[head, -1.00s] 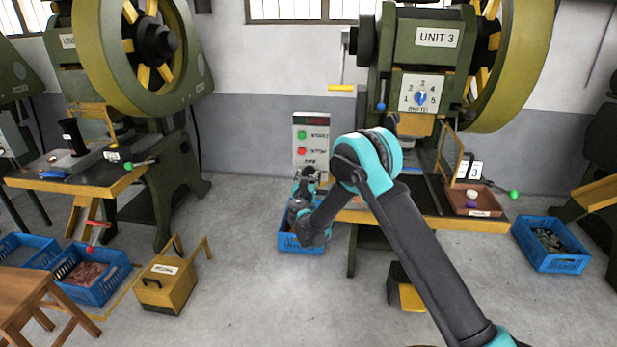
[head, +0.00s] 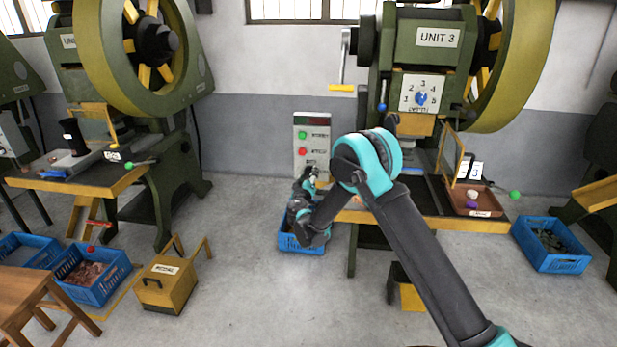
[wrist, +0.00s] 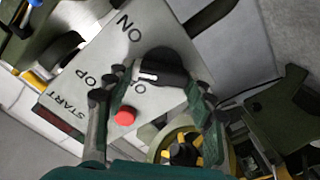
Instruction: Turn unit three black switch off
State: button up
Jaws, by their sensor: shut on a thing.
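The unit three control panel (head: 299,165) stands left of the Unit 3 press in the head view. It also fills the upper left of the wrist view (wrist: 75,78), seen rotated. The black switch (wrist: 165,62) is a round knob with a white mark, between the ON lettering and partly covered lettering beginning with O. The white mark lies close to the covered lettering. My gripper (wrist: 160,82) is shut on the black switch, one finger on each side. In the head view my gripper (head: 309,180) is at the panel's lower part and hides the switch.
A red button (wrist: 124,117) is close beside my left finger in the wrist view. The green button (head: 302,135) is higher on the panel. A blue crate (head: 290,241) sits below my wrist. The press table (head: 470,224) is to the right.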

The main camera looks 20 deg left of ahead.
jog(key=n, duration=0.5)
jog(key=shift+a+f+n, duration=0.1)
jog(key=shift+n, duration=0.2)
jog(key=shift+s+n, duration=0.1)
jog(key=shift+n, duration=2)
jog(key=o, duration=1.2)
jog(key=shift+c, duration=0.2)
jog(key=v, duration=1.2)
